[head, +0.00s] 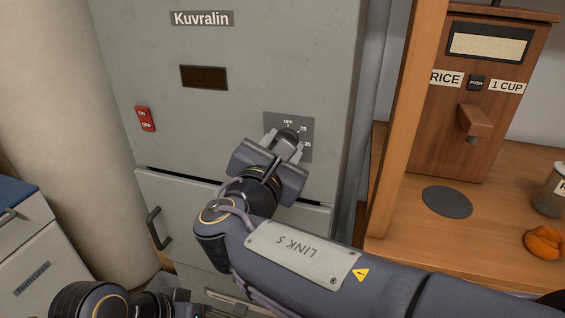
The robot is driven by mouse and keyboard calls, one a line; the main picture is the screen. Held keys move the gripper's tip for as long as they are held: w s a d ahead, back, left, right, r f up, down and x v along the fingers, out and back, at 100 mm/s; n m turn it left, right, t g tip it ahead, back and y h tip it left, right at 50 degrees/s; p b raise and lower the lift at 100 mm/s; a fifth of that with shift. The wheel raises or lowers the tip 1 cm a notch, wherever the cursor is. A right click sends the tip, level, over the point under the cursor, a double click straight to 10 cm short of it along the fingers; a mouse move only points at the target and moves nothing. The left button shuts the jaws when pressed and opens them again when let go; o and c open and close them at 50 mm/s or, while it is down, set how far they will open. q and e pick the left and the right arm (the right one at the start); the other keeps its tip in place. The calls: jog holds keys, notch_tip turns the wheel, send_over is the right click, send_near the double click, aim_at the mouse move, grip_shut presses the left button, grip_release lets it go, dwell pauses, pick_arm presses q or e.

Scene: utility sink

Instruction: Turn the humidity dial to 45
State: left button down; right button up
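The humidity dial (289,134) is a dark round knob on a grey plate (273,122) on the front of the grey Kuvralin cabinet. The plate's marks OFF, 25 and 35 show; the rest of the scale, 45 included, is hidden behind my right gripper. My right gripper (285,143) is at the dial, with its light fingers on either side of the knob. I cannot tell whether they press on it. The dial's pointer is not clear. My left gripper (185,300) is partly in view at the bottom edge, low and away from the dial; its fingers are unclear.
The cabinet has a dark display (204,77), a red ON/OFF switch (146,119) and a drawer handle (157,228). A wooden post (407,120) stands to the right, beside a rice dispenser (470,110) on a wooden counter. A blue-topped unit (25,240) stands at left.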

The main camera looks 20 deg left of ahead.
jog(key=shift+f+m+b, duration=0.2)
jog(key=shift+m+b, duration=3.3)
jog(key=shift+m, duration=0.1)
jog(key=o, duration=1)
jog(key=shift+r, duration=0.15)
jog(key=s, duration=0.8)
jog(key=shift+a, duration=0.15)
